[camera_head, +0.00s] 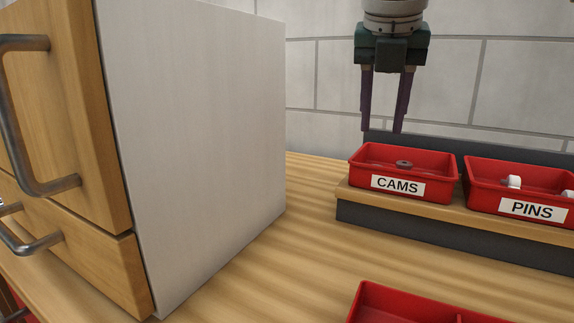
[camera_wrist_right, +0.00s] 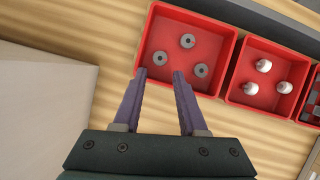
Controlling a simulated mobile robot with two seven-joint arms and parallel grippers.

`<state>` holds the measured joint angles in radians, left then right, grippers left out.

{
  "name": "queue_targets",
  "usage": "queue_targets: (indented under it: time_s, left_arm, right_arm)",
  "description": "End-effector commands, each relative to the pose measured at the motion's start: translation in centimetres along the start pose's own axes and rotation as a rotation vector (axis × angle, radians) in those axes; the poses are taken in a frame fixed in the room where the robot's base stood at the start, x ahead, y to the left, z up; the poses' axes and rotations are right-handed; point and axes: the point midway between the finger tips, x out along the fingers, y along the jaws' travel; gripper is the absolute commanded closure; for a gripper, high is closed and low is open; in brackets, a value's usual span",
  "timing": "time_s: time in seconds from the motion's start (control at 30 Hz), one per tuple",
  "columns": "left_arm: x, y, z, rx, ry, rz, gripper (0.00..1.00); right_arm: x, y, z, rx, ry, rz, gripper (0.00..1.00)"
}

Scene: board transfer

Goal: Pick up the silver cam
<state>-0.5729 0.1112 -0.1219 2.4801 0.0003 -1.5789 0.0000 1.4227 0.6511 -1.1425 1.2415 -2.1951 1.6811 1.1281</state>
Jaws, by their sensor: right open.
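Three silver-grey cams, round with a dark centre hole, lie apart in the red CAMS bin (camera_head: 452,190). In the right wrist view they are an upper cam (camera_wrist_right: 188,40), a left cam (camera_wrist_right: 160,58) and a right cam (camera_wrist_right: 201,70); the bin also shows there (camera_wrist_right: 226,48). In the head view only one cam (camera_head: 404,164) shows clearly; the bin's front wall hides much of the inside. My right gripper (camera_head: 382,128) points down, open and empty, above the bin. In the wrist view its fingertips (camera_wrist_right: 160,73) appear near the bin's lower edge. My left gripper is not in view.
A red PINS bin (camera_head: 477,203) with white pins (camera_head: 513,182) stands right of the CAMS bin on a wooden ledge (camera_head: 349,190). A divided red tray (camera_head: 400,301) sits in front. A drawer cabinet (camera_head: 205,140) stands at left. The table between is clear.

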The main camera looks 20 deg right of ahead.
Motion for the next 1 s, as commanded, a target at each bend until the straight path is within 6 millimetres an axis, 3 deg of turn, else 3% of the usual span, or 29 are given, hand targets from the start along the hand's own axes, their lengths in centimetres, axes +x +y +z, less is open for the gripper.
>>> queue_targets:
  time_s: [0.1, 0.33, 0.6, 0.9, 1.0]
  left_arm:
    - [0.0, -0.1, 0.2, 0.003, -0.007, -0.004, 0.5]
    - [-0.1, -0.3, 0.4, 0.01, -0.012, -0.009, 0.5]
    - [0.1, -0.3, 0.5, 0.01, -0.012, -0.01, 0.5]
    - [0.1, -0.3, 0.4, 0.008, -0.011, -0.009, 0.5]
    - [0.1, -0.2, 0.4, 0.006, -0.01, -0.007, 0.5]
  right_arm:
    - [2.0, 0.0, -0.1, -0.001, 0.004, -0.002, 0.59]
    - [4.2, 0.0, 0.0, -0.002, 0.003, 0.0, 0.59]
    - [8.0, -0.1, 0.1, -0.002, 0.004, 0.001, 0.59]
    - [8.5, -0.1, 0.1, -0.004, 0.002, 0.003, 0.59]
    - [8.5, -0.1, 0.1, -0.004, 0.002, 0.003, 0.69]
